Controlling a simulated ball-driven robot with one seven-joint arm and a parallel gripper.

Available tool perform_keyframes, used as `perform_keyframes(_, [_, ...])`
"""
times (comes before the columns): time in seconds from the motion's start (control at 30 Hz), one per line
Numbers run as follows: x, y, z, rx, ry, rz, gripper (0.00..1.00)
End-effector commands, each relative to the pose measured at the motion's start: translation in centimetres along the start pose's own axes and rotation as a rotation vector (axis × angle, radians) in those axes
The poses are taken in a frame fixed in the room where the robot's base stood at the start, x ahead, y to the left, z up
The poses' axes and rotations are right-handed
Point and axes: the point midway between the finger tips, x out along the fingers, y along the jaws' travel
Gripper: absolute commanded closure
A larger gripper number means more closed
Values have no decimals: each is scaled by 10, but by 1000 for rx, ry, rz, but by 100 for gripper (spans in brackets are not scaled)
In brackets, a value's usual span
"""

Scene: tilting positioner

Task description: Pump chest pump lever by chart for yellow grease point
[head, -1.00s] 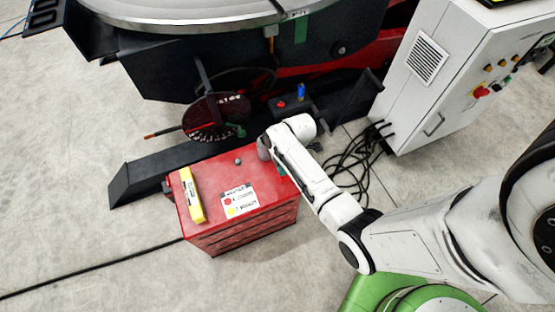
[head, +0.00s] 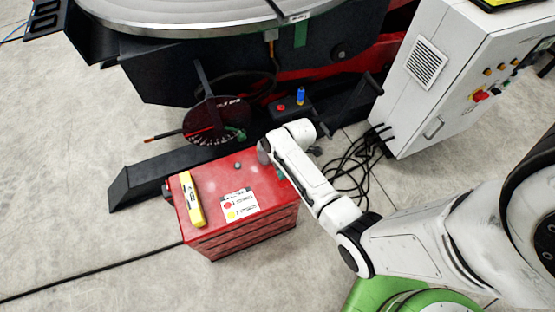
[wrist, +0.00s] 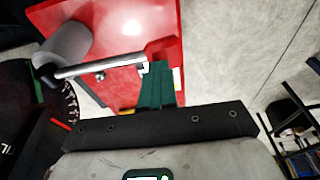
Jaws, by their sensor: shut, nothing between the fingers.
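The red chest (head: 270,222) stands on the floor, with a white chart card (head: 241,204) on its top. The card bears a red dot and a yellow dot; its small print is too blurred to read. In the wrist view a grey cylinder (wrist: 66,44) stands at the chest (wrist: 135,25), and a thin metal lever rod (wrist: 100,65) runs from it to the right. My gripper (wrist: 153,75), with green fingers, is shut and empty at the rod's free end; whether it touches is unclear. In the head view my arm mostly hides the gripper and lever. I cannot pick out the yellow grease point.
A yellow object (head: 193,200) lies on the chest's left side. Behind stands the dark positioner with its round table (head: 200,10) and a dark round dial (head: 212,122). A white control cabinet (head: 440,75) and loose black cables (head: 350,165) are to the right. Open floor lies left.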

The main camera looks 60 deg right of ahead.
Motion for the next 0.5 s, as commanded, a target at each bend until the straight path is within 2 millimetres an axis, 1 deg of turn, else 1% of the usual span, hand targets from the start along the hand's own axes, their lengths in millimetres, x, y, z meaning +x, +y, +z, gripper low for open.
perform_keyframes(0.03, [-11, 2, -3, -1, 1, 7, 100])
perform_keyframes(0.5, [-50, 0, -10, 0, 0, -1, 100])
